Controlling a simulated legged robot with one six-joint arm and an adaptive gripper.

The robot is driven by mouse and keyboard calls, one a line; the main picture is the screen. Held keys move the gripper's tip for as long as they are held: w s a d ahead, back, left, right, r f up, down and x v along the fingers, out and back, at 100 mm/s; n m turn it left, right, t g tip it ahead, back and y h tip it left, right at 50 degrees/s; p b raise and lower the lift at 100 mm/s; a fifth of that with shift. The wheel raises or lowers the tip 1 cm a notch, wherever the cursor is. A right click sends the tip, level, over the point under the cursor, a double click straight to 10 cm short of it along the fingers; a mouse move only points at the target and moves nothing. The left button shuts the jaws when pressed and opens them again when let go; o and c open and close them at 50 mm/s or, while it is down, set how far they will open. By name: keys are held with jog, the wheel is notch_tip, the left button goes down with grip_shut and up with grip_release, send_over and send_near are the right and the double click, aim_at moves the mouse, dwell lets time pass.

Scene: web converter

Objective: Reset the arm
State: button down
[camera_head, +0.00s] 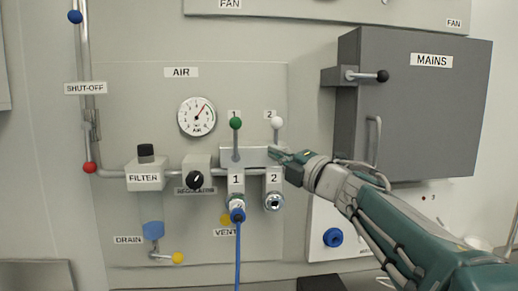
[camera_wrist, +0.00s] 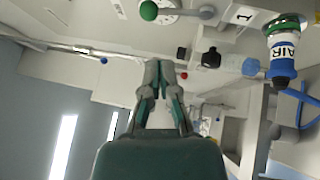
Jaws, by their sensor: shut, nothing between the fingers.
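My gripper (camera_head: 276,155) is at the end of my teal and grey arm, which reaches in from the lower right in the head view. It is in front of the air panel, close to the valve block just below the white-knobbed lever 2 (camera_head: 276,124). I cannot tell whether it touches the block. In the wrist view the fingers of my gripper (camera_wrist: 160,66) are together with nothing between them. The green-knobbed lever 1 (camera_head: 236,124) stands upright to the left, and its green knob also shows in the wrist view (camera_wrist: 149,11).
The grey MAINS box (camera_head: 425,110) with its handle stands out right of my gripper. A blue hose (camera_head: 238,255) hangs from outlet 1, and outlet 2 (camera_head: 273,201) has no hose. A gauge (camera_head: 197,116), black regulator knob (camera_head: 194,180) and filter (camera_head: 146,175) are to the left.

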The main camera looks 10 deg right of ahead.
jog(key=s+d+f+m+g+h, duration=0.2)
jog(key=s+d+f+m+h, duration=0.2)
jog(key=s+f+m+h, duration=0.45)
jog(key=s+d+f+m+g+h, duration=0.25)
jog(key=d+f+m+h, duration=0.35)
jog(key=m, duration=0.6)
jog(key=s+a+f+m+g+y, duration=0.1)
jog(key=s+a+f+m+g, duration=0.1)
jog(key=s+f, duration=0.6)
jog(key=s+a+f+m+g+y, duration=0.2)
jog(key=s+a+f+g, duration=0.3)
jog(key=s+f, duration=0.3)
jog(key=shift+f+m, duration=0.4)
jog(key=shift+m, duration=0.35)
jog(key=shift+d+y, duration=0.15)
jog(key=shift+y, duration=0.1)
